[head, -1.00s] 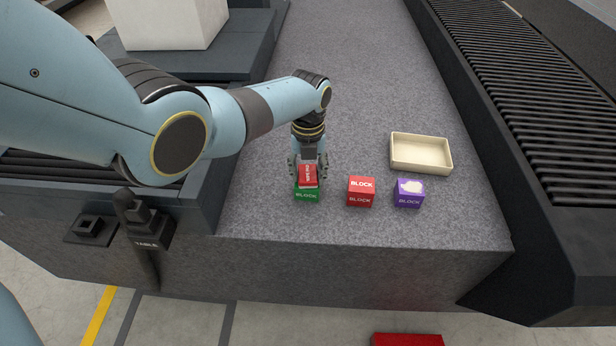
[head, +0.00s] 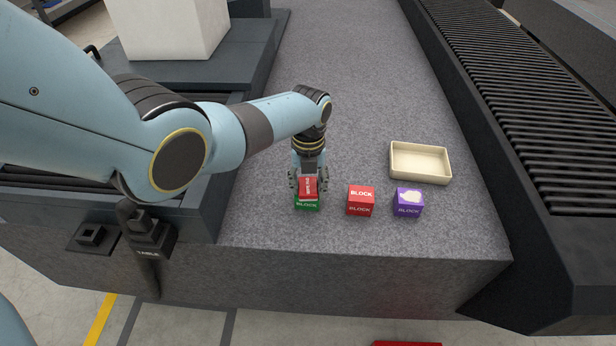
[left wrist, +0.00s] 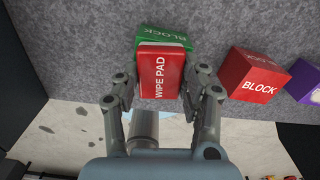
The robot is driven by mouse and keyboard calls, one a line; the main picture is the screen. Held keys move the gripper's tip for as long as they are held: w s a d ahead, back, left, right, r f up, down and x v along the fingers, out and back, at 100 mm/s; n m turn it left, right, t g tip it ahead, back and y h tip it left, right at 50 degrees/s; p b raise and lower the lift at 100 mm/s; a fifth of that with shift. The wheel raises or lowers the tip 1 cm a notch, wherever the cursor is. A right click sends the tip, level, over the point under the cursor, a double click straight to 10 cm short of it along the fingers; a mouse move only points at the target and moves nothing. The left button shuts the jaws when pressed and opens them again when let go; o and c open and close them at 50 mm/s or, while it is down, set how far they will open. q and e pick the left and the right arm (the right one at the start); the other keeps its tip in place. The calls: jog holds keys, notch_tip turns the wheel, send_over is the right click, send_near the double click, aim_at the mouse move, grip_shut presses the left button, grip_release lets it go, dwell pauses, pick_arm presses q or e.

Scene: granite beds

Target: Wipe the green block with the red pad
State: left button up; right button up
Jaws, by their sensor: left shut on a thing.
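The green block (head: 307,206) stands on the granite bed near its front edge. The red wipe pad (head: 308,186) is on top of the green block and covers most of its top face. My left gripper (head: 308,180) is shut on the red pad, its fingers on either side of it. In the left wrist view the red pad (left wrist: 161,76) lies between the fingers (left wrist: 162,88), and the green block (left wrist: 165,36) shows beyond and beside it. The pad looks in contact with the block's top. My right gripper is not in view.
A black ribbed conveyor (head: 520,110) runs along the right. The bed behind is clear.

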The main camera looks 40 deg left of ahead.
pick_arm(q)
jog(key=shift+s+d+p, duration=0.3)
jog(key=shift+s+d, duration=0.05)
jog(key=shift+s, duration=0.05)
jog(key=shift+w+a, duration=0.1)
jog(key=shift+w, duration=0.05)
jog(key=shift+w+a+b, duration=0.75)
jog(key=shift+w+b, duration=0.2)
jog(key=shift+b, duration=0.2)
jog(key=shift+r, duration=0.15)
notch_tip(320, 180, up, 4)
jog(key=p, duration=0.4)
